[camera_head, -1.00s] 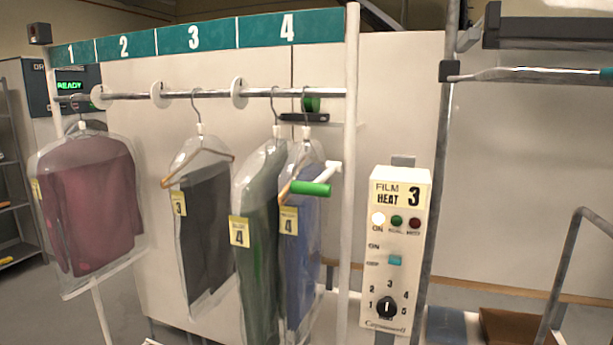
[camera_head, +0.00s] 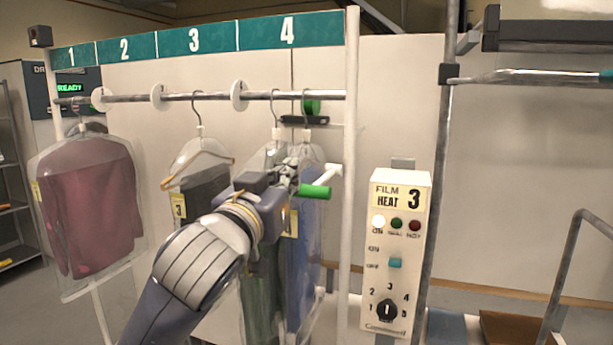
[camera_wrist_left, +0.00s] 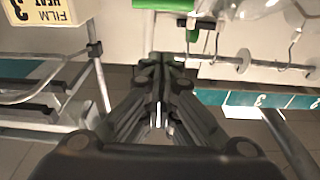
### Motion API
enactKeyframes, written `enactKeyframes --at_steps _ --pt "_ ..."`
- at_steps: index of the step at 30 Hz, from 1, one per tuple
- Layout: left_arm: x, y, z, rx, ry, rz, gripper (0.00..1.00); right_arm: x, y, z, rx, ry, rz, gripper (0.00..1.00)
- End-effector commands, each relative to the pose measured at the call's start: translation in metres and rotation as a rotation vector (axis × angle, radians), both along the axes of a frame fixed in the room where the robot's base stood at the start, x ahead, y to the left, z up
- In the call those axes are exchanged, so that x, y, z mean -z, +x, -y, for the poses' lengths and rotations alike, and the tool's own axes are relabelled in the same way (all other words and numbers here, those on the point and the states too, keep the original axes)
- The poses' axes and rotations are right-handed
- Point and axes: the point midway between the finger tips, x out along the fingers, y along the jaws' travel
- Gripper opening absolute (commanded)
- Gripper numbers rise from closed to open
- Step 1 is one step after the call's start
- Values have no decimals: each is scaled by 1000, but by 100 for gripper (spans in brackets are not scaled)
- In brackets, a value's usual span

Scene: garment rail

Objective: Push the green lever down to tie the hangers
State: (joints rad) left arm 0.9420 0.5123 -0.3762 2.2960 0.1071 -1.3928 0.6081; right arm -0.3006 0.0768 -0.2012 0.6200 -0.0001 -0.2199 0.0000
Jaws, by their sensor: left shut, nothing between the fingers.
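The green lever (camera_head: 314,191) sticks out on a white arm near the right post of the rail, in front of slot 4. My left gripper (camera_head: 291,178) is shut and empty, just left of the lever and about level with it in the head view. In the left wrist view the shut fingertips (camera_wrist_left: 168,62) are close to a green bar (camera_wrist_left: 165,4) at the top edge; contact cannot be told. Two hangers (camera_head: 276,128) with bagged garments hang at slot 4, a green one (camera_head: 262,300) and a blue one (camera_head: 302,270), partly hidden by my arm. My right gripper is out of view.
A film heat control box (camera_head: 400,250) stands right of the white rail post (camera_head: 350,150). A maroon bagged garment (camera_head: 90,205) hangs at slot 1 and a dark one (camera_head: 205,185) at slot 3. White round dividers sit on the rail (camera_head: 200,96).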

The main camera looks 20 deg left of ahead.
Motion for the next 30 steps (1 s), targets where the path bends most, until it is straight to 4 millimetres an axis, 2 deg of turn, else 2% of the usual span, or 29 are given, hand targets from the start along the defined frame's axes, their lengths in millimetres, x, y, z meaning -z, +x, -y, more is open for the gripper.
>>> enactKeyframes --at_steps 3,11,16,20,30 --pt "-6 -1 0 0 -1 10 0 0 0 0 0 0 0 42" --pt "-5 -1 0 0 -1 10 0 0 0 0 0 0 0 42" --pt "-7 7 0 -1 0 8 0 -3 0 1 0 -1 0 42" --pt "-10 24 0 -2 0 6 0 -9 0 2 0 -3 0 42" --pt "-20 87 2 -2 -1 7 0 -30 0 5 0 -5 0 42"
